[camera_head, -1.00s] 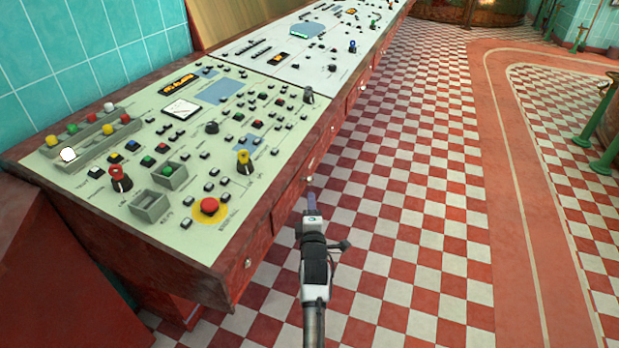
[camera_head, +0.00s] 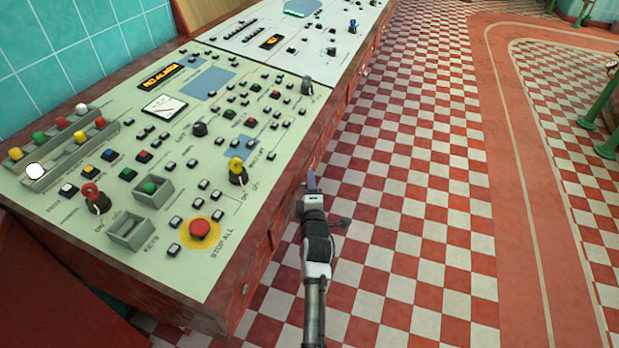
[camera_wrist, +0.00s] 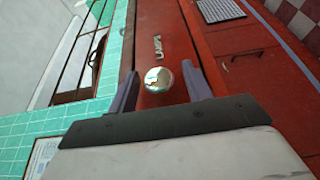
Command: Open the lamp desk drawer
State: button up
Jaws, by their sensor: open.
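The red desk (camera_head: 262,225) carries a sloped control panel on the left of the head view. In the wrist view a red drawer front (camera_wrist: 165,20) has a round shiny metal knob (camera_wrist: 158,80) and small raised letters (camera_wrist: 158,47) beyond it, hard to read. My gripper (camera_head: 311,178) is at the desk's front side in the head view. In the wrist view my gripper (camera_wrist: 158,72) is open, with one finger on each side of the knob. The fingers appear apart from the knob. The drawer looks flush with the desk front. In the head view the knob is hidden.
The panel (camera_head: 170,120) holds buttons, knobs and a red stop button (camera_head: 200,229) on yellow. A second white panel (camera_head: 285,35) continues behind. The checkered floor (camera_head: 420,200) to the right is clear. Green posts (camera_head: 607,146) stand at the far right.

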jog(key=shift+w, duration=0.25)
grip_shut()
dwell(0.3)
